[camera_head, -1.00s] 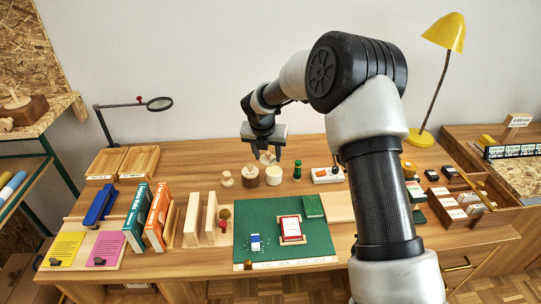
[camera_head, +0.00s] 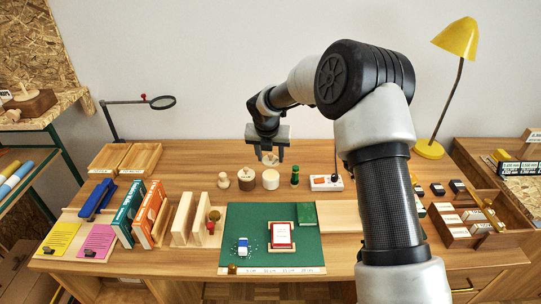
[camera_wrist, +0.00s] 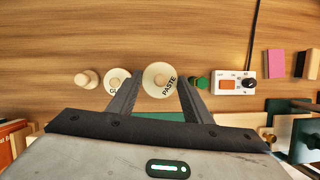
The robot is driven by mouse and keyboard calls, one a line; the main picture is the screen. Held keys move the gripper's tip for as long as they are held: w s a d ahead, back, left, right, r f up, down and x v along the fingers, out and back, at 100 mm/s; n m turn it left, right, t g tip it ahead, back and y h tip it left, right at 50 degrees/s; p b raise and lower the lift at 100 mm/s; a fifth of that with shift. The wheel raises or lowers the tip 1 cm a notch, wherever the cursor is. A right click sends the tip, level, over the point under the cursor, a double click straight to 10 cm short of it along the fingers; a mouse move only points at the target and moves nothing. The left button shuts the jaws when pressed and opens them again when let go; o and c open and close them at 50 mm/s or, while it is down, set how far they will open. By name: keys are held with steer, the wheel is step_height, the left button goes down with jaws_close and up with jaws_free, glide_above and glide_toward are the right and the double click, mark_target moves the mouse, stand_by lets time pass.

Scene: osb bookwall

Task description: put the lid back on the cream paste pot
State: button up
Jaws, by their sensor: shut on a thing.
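My gripper (camera_head: 269,157) is shut on a cream round lid (camera_head: 270,161) with a small knob, held between its fingertips. The cream paste pot (camera_head: 270,181) stands upright on the desk just below the lid, with a gap between them in the head view. In the wrist view the lid, marked PASTE (camera_wrist: 160,79), lies between the fingers of my gripper (camera_wrist: 160,82) and appears to hide the pot beneath it.
A brown pot with a cream lid (camera_head: 247,179) stands close to the left, with a wooden peg-shaped piece (camera_head: 223,181) beyond it. A green bottle-like piece (camera_head: 295,176) and a white switch box (camera_head: 326,183) stand to the right. A green mat (camera_head: 245,215) lies in front.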

mark_target(270, 162)
step_height(270, 162, down, 3)
steer(key=shift+f+b, duration=0.1)
steer(key=shift+b, duration=1.15)
steer(key=shift+f+b, duration=0.35)
steer(key=shift+f, duration=0.7)
steer(key=shift+p, duration=0.65)
steer(key=shift+f+p, duration=0.1)
steer(key=shift+p, duration=0.4)
stand_by(0.6)
steer(key=o, duration=1.6)
